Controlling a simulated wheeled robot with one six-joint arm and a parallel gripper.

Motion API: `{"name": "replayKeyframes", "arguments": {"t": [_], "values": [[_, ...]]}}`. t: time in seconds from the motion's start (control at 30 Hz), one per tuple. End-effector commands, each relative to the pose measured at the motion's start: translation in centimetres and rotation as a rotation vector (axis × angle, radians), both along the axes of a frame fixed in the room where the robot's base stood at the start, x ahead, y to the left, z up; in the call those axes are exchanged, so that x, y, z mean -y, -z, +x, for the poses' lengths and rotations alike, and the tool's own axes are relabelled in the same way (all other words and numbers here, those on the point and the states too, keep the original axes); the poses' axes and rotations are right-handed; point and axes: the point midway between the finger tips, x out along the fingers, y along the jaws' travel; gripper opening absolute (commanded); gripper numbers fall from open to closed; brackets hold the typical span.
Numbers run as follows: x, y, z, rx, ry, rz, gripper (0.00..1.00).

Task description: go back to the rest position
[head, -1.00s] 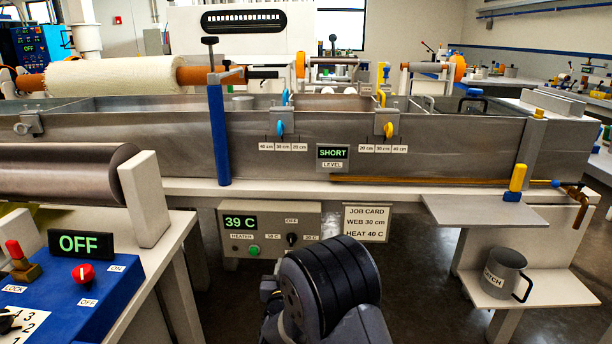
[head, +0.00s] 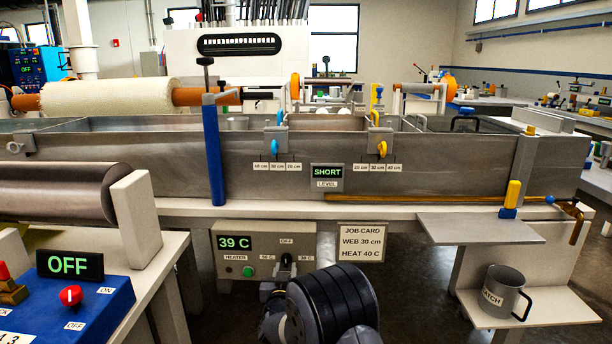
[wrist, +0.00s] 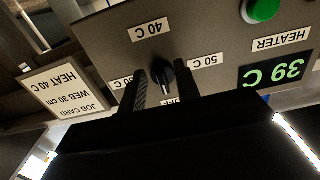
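The heater panel (head: 262,250) hangs under the bath and reads 39 C in green. Its black knob (wrist: 165,76) shows in the wrist view, with labels 30 C, 40 C, 50 C and OFF around it. My gripper (wrist: 158,76) is at the panel, with one dark finger on each side of the knob. There is a gap between the fingers, so it looks open; I cannot tell whether either finger touches the knob.
The steel bath (head: 440,160) and its bench lie above the panel. A job card (head: 361,243) hangs right of it. A grey shelf (head: 480,230) juts out at right, with a mug (head: 505,291) below. A blue control box (head: 75,310) is at lower left.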

Motion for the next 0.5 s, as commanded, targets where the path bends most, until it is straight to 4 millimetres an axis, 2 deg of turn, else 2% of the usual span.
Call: {"name": "replayKeyframes", "arguments": {"t": [0.17, 0.5], "values": [[-0.1, -0.1, -1.1, 0.000, -0.001, -0.011, 0.31], [-0.3, -0.1, -6.6, -0.003, -0.003, -0.012, 0.31]]}}
